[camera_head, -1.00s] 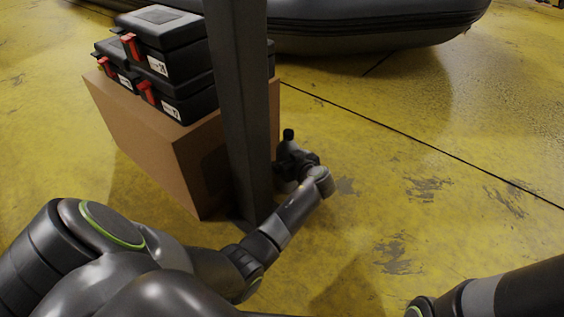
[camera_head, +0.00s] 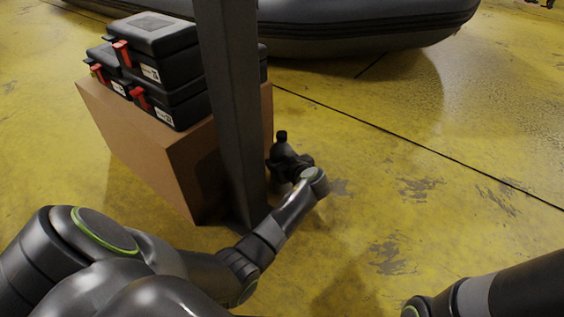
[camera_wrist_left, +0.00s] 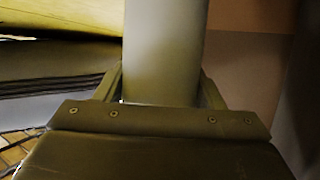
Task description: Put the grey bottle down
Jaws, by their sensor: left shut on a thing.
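The grey bottle (camera_head: 284,150) has a dark cap and stands about upright in my left gripper (camera_head: 284,168), just right of the grey post in the head view. In the left wrist view the bottle's smooth body (camera_wrist_left: 163,50) fills the middle, between the two fingers of my left gripper (camera_wrist_left: 163,90), which are shut on it. The bottle's base is hidden, so I cannot tell whether it touches the floor. My right arm shows at the lower right of the head view, but its gripper is out of view.
A grey post (camera_head: 232,110) stands close to the left of my left gripper. Behind it is a cardboard box (camera_head: 150,150) with several black cases (camera_head: 158,68) on top. A dark inflatable boat (camera_head: 365,28) lies at the back. The yellow floor (camera_head: 430,150) to the right is clear.

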